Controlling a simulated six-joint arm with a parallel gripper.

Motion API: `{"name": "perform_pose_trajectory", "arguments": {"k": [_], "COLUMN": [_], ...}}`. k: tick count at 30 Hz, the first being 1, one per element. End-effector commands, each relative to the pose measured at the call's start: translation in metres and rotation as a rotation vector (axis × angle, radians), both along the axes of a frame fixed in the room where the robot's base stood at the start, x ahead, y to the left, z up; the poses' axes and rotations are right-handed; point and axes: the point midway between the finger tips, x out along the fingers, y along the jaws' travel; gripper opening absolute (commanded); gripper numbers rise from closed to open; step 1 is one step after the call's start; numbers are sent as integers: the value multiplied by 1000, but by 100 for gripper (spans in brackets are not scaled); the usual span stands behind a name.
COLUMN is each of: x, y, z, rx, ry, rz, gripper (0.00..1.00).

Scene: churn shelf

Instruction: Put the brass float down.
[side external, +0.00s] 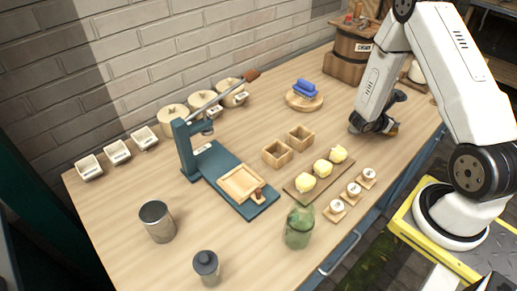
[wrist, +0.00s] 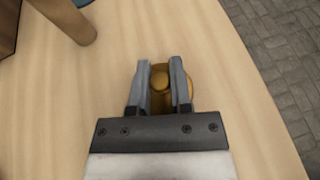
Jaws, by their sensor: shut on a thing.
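The brass float (wrist: 160,80) is a rounded, golden thing held between the fingers of my gripper (wrist: 160,78) in the wrist view. My gripper is shut on it, with one finger on each side. In the side view my gripper (side external: 388,122) is low over the right part of the wooden table, and only a small brownish bit of the float (side external: 394,129) shows beside it. I cannot tell whether the float touches the table top (side external: 330,120).
A wooden churn (side external: 352,50) stands behind my gripper at the back. A board with yellow lumps (side external: 322,168), small weights on wooden blocks (side external: 354,190) and a green jar (side external: 299,228) stand to the left. A teal press (side external: 225,172) is farther left. Table around my gripper is clear.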

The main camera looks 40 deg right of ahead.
Motion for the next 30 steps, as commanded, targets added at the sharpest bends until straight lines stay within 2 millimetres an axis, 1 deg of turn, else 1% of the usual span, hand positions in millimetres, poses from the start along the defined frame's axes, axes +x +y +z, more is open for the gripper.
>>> {"name": "perform_pose_trajectory", "arguments": {"k": [2, 3, 6, 19, 26, 30], "x": [0, 0, 0, 0, 0, 5], "y": [0, 0, 0, 0, 0, 17], "z": [0, 0, 0, 2, 14, 20], "rx": [0, 0, 0, 0, 0, 0], "ry": [0, 0, 0, 0, -1, -1], "rz": [0, 0, 0, 0, 0, 4], "gripper": [0, 31, 60, 60, 60, 60]}}
